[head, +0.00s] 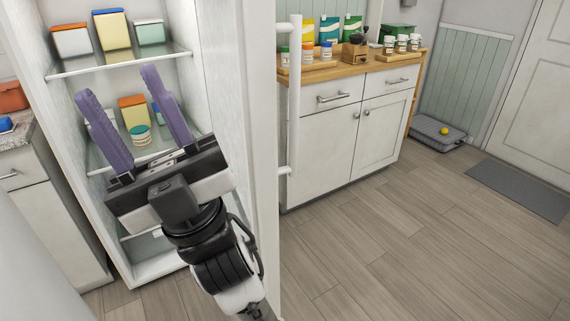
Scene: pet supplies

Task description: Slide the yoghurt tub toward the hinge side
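A small round tub with a teal lid and a pale striped side (140,135), likely the yoghurt tub, stands on the middle glass shelf (101,166) of an open white fridge. My gripper (118,84) is open, with nothing seen held, and reaches up toward the fridge interior. I cannot tell whether a finger touches the tub. The open fridge door (258,150) stands on the right, so the hinge side seems to be the right.
A yellow box with an orange lid (132,110) stands behind the tub; a blue-lidded item (156,114) is partly hidden by the right finger. The upper shelf (118,64) holds several lidded containers. The door's white handle (294,95) stands right of my arm.

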